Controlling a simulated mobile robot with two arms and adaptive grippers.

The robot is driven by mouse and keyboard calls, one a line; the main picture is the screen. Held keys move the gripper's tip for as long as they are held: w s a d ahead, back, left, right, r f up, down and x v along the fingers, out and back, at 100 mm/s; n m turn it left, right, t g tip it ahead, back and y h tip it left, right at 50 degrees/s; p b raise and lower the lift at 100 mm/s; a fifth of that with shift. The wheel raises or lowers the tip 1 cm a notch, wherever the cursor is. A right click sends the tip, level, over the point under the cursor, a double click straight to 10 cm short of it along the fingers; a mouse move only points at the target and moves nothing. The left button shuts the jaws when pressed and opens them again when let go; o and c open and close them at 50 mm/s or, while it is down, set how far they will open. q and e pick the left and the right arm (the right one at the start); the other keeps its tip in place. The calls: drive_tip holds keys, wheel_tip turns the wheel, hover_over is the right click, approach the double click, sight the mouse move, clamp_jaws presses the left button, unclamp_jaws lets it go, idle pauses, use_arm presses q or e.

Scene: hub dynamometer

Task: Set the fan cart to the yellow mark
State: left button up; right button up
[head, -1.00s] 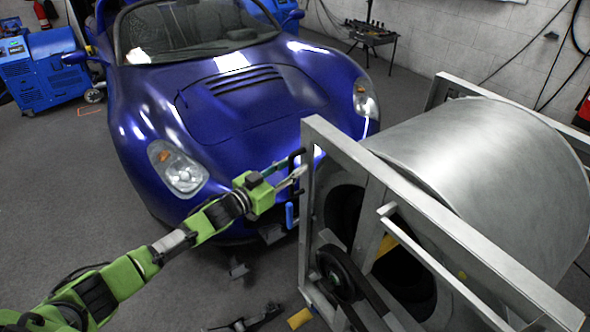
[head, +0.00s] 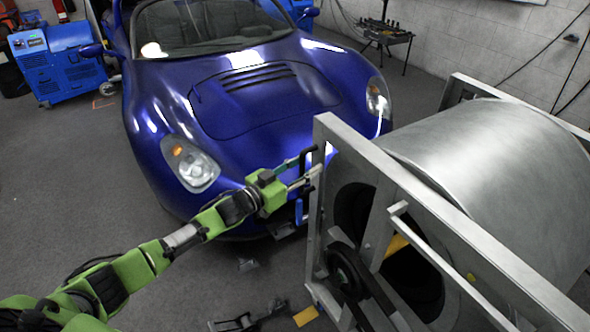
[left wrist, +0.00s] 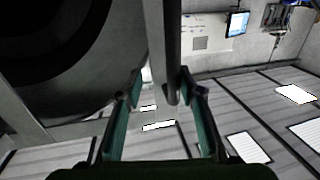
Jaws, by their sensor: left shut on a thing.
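The fan cart (head: 480,170) is a large silver drum in a grey metal frame, with dark round openings and a black wheel (head: 346,270), at the right of the head view. My left gripper (head: 311,172) is at the frame's near-left upright. In the left wrist view, its teal fingers (left wrist: 158,112) stand either side of a grey bar (left wrist: 163,45) of the cart and are shut on it. A yellow patch (head: 306,316) lies on the floor just left of the cart's lower corner and looks like the yellow mark. My right gripper is not in view.
A blue sports car (head: 235,100) stands behind my left gripper, its nose close to the cart. Dark metal pieces (head: 245,318) lie on the floor left of the yellow patch. A blue machine (head: 60,62) stands at the far left. Grey floor (head: 70,190) is open at left.

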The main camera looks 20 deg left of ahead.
use_arm(q)
drive_tip(key=v, duration=1.2)
drive_tip(key=shift+w, duration=0.15)
